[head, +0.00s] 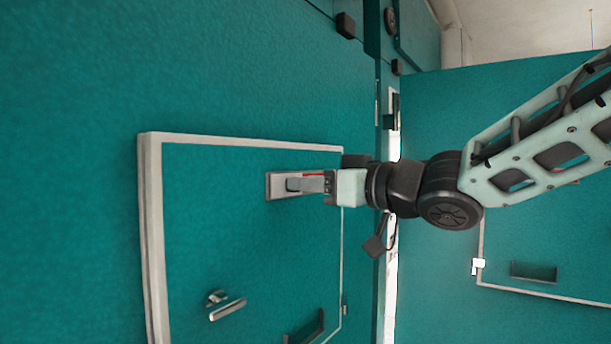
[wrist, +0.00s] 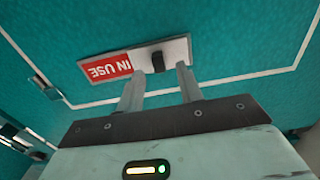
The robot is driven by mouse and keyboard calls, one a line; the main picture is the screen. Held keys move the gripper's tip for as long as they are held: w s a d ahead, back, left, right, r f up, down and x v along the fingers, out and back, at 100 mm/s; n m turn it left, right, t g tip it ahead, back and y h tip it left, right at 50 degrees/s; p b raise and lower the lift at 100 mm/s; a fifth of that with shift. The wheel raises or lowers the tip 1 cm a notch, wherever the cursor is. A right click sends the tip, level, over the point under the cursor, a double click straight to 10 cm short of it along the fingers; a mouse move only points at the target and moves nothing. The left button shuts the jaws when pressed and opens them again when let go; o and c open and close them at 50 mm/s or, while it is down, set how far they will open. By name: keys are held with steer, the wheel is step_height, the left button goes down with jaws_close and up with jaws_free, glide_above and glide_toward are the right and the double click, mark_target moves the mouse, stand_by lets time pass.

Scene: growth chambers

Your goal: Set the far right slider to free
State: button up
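The slider is a grey plate (head: 273,187) on the teal door panel, just ahead of my gripper (head: 300,184) in the head view. In the wrist view the plate (wrist: 176,51) carries a red label (wrist: 105,69) reading "IN USE", seen upside down, and a dark knob (wrist: 157,62) beside it. My gripper (wrist: 158,77) is open, with one finger on each side of the knob. Gaps show between the knob and both fingers, and I cannot tell whether either touches it. My fingers partly cover the plate in the head view.
The slider sits inside a white-framed door (head: 151,240). A metal handle (head: 227,309) sticks out lower on that door, with a dark recess (head: 305,328) near it. Another teal panel with a recessed slot (head: 534,271) stands to the right.

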steer(key=shift+x, duration=0.8)
jaws_close()
steer(key=w+d+p, duration=0.3)
steer(key=w+d, duration=0.2)
steer(key=w, duration=0.1)
steer(key=shift+w+p, duration=0.25)
steer(key=shift+p, duration=0.05)
steer(key=shift+d+r, duration=0.1)
steer(key=shift+d, duration=0.1)
jaws_free()
steer(key=shift+w, duration=0.1)
